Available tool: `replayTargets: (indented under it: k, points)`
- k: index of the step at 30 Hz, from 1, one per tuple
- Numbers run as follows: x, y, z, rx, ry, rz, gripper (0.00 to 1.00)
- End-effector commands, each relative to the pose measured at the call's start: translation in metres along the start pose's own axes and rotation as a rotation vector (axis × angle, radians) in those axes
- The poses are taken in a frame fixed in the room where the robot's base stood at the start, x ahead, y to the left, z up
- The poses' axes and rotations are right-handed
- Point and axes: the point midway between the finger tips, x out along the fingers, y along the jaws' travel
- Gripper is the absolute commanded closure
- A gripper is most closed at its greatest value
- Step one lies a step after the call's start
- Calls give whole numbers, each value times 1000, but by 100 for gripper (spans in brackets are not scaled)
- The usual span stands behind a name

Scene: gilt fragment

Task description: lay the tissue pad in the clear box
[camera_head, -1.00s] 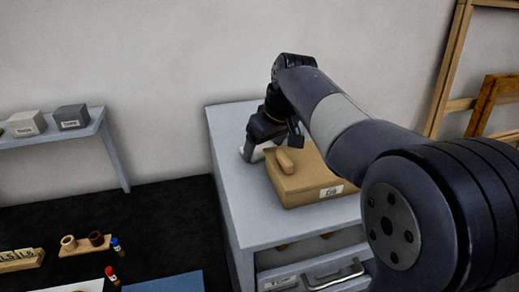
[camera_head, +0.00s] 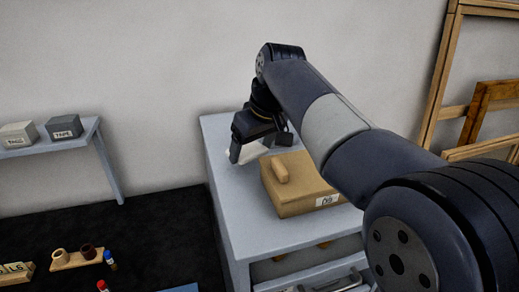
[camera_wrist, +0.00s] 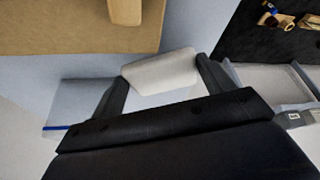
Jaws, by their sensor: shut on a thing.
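My gripper (camera_head: 258,150) is over the back left of the grey cabinet top, pointing down. In the wrist view, my gripper (camera_wrist: 162,72) is shut on the white tissue pad (camera_wrist: 160,70), held between both fingertips. In the head view only a pale bit of the pad (camera_head: 250,152) shows between the fingers. I cannot make out the clear box for certain. A pale, see-through-looking shape with a blue edge (camera_wrist: 75,97) lies left of the fingers in the wrist view and may be it; my gripper hides part of this area.
A tan box (camera_head: 300,190) with a handle on top and a label stands on the cabinet (camera_head: 235,215), close beside my gripper. Wooden frames (camera_head: 485,105) lean at the right. The cabinet's front left top is clear.

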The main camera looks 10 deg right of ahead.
Motion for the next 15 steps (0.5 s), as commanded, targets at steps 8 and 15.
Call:
replayTargets:
  k: [8, 15]
  points:
    - [-5, -64, 17, -6, 3, -2, 48]
    - [-10, -110, 28, -6, 2, -1, 48]
